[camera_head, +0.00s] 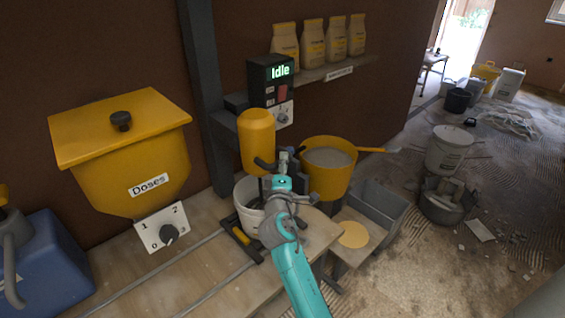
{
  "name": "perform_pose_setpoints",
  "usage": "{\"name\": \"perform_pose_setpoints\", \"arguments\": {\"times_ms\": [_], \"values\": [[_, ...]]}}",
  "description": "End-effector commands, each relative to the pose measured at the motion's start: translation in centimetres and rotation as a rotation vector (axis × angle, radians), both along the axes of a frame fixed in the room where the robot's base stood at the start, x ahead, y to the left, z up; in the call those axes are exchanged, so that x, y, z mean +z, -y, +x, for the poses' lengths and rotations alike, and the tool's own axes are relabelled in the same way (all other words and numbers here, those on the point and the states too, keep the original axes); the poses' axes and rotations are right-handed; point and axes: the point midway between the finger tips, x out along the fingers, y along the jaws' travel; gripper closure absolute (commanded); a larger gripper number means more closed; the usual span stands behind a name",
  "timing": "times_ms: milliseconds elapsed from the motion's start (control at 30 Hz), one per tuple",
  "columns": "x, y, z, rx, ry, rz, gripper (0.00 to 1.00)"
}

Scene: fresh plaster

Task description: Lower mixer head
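The yellow mixer head (257,135) hangs on its dark post, below and left of the control box (262,80), whose display reads "Idle". A dark handle (265,164) sticks out at the head's lower end. A white bucket (243,192) stands on the bench beneath the head, partly hidden by my arm. My teal arm reaches up from the bottom, and my gripper (284,160) is right beside the handle. I cannot tell whether it touches the handle, and its fingers are too small to read.
A yellow tub (328,170) stands right of the mixer, close to my gripper. The yellow "Doses" hopper (120,145) with its dial (168,235) and a blue canister (45,265) are at left. Several paper bags sit on the shelf (345,68).

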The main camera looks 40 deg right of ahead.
Motion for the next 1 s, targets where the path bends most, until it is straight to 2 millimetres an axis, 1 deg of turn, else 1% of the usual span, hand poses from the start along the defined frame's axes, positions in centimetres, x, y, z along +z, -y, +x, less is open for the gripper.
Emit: {"name": "perform_pose_setpoints", "arguments": {"times_ms": [33,333,467,567,900,1000], "values": [[-0.3,0.0,0.0,0.0,-0.004,0.003,0.53],[0.0,-0.1,-0.1,0.0,0.001,-0.001,0.53],[-0.1,-0.8,-0.7,0.002,0.0,-0.002,0.53],[-0.3,-1.8,-1.9,0.003,0.001,-0.001,0.53],[-1.3,-6.4,-6.5,0.003,-0.002,-0.001,0.53],[-1.5,-7.2,-7.5,0.002,-0.003,0.0,0.53]]}}
